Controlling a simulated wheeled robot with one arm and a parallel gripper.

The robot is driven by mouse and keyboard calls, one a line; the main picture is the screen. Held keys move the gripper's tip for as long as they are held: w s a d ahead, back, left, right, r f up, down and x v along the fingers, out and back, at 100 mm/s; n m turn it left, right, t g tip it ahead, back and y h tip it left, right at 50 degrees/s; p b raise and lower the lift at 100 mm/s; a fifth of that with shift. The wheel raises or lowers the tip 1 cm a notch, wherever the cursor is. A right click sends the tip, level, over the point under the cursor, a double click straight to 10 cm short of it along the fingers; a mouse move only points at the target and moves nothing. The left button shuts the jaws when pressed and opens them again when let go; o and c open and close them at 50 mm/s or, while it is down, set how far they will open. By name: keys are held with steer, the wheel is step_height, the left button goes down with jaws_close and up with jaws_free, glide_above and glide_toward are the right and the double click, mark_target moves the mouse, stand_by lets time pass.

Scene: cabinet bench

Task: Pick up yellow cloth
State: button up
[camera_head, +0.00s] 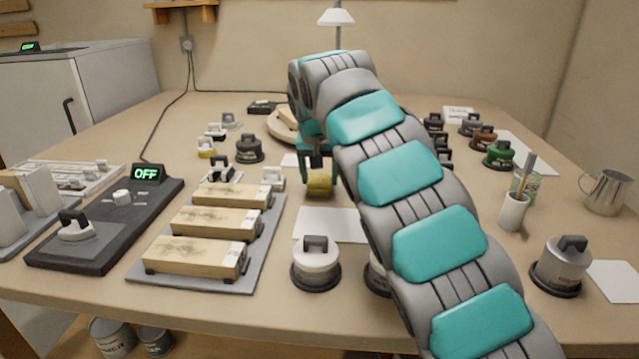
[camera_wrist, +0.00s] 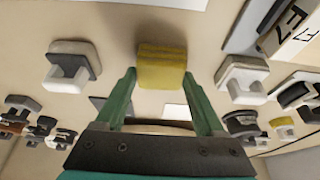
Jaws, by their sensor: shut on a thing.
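The yellow cloth (camera_head: 320,185) is a small folded block in the middle of the bench in the head view. In the wrist view the yellow cloth (camera_wrist: 161,66) sits between the two green fingertips. My gripper (camera_head: 318,172) points down over the cloth, and its fingers are closed on the cloth's sides. The wrist view shows my gripper (camera_wrist: 160,76) with a finger at each side of the cloth. I cannot tell whether the cloth rests on the bench or is slightly above it.
A white sheet (camera_head: 325,225) and a lidded white pot (camera_head: 316,262) lie in front. Several dark-based pots and a brush cup (camera_head: 513,212) stand at right.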

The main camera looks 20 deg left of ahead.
mark_target(320, 176)
steer(key=shift+r, duration=0.15)
steer(key=shift+a+r, duration=0.1)
steer(key=shift+r, duration=1.5)
steer(key=shift+s+d+r, duration=0.1)
steer(key=shift+s+d, duration=0.2)
steer(key=shift+d, duration=0.1)
steer(key=shift+s+d+b, duration=0.35)
steer(key=shift+d+b, duration=0.05)
steer(key=shift+d, duration=0.05)
steer(key=s+d, duration=0.3)
steer(key=s+d+r+b, duration=0.1)
steer(key=s+d, duration=0.2)
steer(key=d, duration=0.1)
steer(key=s+d+b, duration=0.1)
steer(key=s+d, duration=0.2)
steer(key=shift+d+r, duration=0.2)
steer(key=shift+d, duration=0.2)
steer(key=o, duration=0.8)
steer(key=c, duration=0.6)
